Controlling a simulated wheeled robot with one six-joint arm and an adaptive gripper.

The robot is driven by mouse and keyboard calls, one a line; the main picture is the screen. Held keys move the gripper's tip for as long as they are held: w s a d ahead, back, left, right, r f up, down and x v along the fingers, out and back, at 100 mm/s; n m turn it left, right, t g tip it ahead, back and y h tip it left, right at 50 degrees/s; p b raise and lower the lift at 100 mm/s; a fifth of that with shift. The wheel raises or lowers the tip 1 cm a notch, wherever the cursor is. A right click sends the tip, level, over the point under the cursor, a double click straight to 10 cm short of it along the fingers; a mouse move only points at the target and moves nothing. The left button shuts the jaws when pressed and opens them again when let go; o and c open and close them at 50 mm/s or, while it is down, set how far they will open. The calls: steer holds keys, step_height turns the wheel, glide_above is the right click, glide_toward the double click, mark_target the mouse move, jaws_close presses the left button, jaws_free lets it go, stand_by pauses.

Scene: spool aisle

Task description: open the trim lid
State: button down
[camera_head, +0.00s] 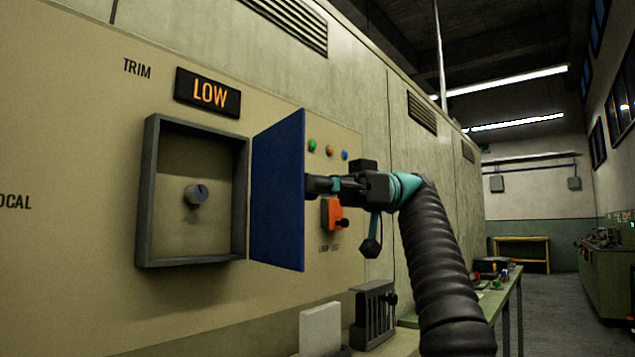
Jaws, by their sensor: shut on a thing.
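The trim lid (278,190) is a dark blue panel that stands swung out from the right side of a grey square frame (150,190). My gripper (312,186) is at the lid's right-hand face and is shut on the lid. Its fingertips and the exact grip spot are partly hidden by the lid.
A lit "LOW" display (208,92) sits above the frame. Small coloured lamps (329,150) and an orange switch box (332,214) are on the wall behind my arm. A green bench (500,300) stands to the right, with open floor (560,310) beyond.

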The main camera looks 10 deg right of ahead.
steer(key=shift+w+d+f, duration=0.1)
steer(key=shift+f, duration=0.3)
steer(key=c, duration=0.9)
jaws_free()
steer(key=shift+r, duration=0.1)
steer(key=shift+r, duration=0.3)
